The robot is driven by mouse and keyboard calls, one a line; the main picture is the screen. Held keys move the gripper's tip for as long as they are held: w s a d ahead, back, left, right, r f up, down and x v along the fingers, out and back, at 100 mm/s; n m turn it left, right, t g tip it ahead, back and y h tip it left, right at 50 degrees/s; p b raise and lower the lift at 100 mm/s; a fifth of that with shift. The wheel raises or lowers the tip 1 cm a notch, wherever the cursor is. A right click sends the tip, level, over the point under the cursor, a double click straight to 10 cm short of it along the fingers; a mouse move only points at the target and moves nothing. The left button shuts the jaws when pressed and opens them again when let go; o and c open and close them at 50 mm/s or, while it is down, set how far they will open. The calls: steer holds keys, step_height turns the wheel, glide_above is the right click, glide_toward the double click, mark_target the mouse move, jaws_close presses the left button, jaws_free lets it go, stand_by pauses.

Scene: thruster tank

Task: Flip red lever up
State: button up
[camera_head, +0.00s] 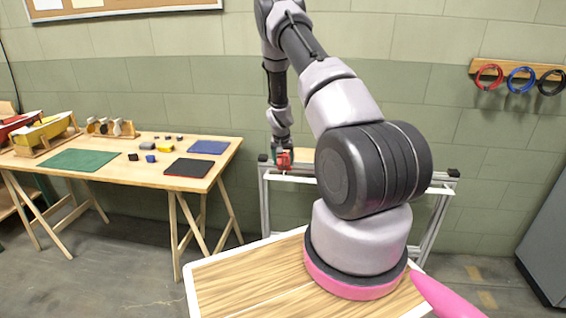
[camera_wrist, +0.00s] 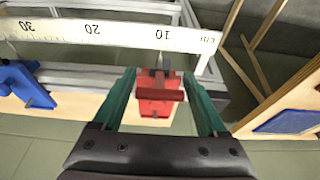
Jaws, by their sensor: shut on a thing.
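The red lever (camera_wrist: 160,95) sits between my gripper's green fingers in the wrist view, with a red block behind it on the frame's wooden board. My gripper (camera_wrist: 159,76) is shut on the red lever. In the head view, my gripper (camera_head: 282,157) is at the left end of the metal frame (camera_head: 264,205), with a little red showing there. The lever's exact tilt is hard to tell.
A white ruler (camera_wrist: 70,29) runs along the frame, and a blue lever part (camera_wrist: 25,82) sits left of the red one in the wrist view. A wooden table (camera_head: 130,165) with mats and small blocks stands left. Colored rings (camera_head: 521,80) hang on the right wall.

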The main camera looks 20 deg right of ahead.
steer(key=o, duration=1.3)
steer(key=v, duration=1)
steer(key=shift+s+r, duration=0.15)
steer(key=shift+r, duration=0.15)
steer(key=shift+r, duration=0.1)
